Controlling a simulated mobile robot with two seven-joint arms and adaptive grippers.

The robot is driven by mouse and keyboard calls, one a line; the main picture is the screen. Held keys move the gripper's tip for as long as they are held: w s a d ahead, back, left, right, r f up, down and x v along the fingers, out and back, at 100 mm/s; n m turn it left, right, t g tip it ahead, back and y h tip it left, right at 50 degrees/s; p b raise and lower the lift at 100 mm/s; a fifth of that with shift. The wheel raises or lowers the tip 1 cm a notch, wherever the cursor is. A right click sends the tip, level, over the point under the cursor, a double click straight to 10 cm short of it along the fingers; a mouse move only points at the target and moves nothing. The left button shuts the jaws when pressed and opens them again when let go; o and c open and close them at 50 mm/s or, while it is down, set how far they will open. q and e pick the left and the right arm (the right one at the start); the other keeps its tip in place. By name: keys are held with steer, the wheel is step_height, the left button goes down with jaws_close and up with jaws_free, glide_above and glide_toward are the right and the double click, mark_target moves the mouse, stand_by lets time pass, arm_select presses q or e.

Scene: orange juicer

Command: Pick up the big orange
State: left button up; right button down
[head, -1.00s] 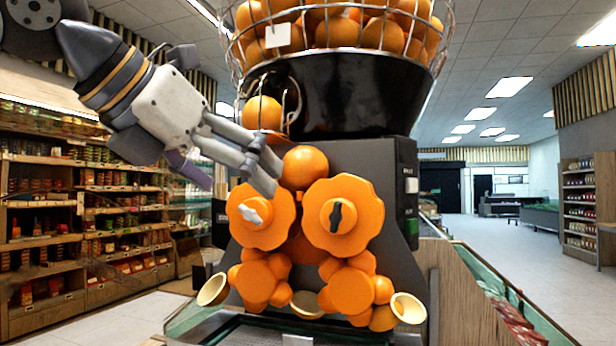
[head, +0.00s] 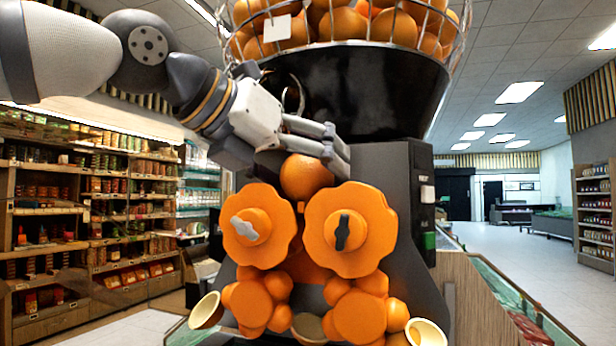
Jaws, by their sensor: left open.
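A whole, large-looking orange (head: 306,176) sits in the middle of the juicer, just above and between its two round orange knobs. My left gripper (head: 338,152) reaches in from the upper left in front of the black bowl. Its fingers are open and point right and slightly down, just above this orange. I cannot tell whether they touch it. The gripper covers the spot where another orange showed at the chute. My right gripper is not in view.
The juicer's wire basket (head: 345,28) of oranges hangs above, over the black bowl (head: 370,90). Two big knobs (head: 352,230) stick out below, with smaller orange parts and cut halves (head: 426,333) underneath. Shelves (head: 90,210) stand at the left; open floor lies at the right.

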arm_select(q)
steer(key=c, duration=1.3)
steer(key=shift+c, duration=0.2)
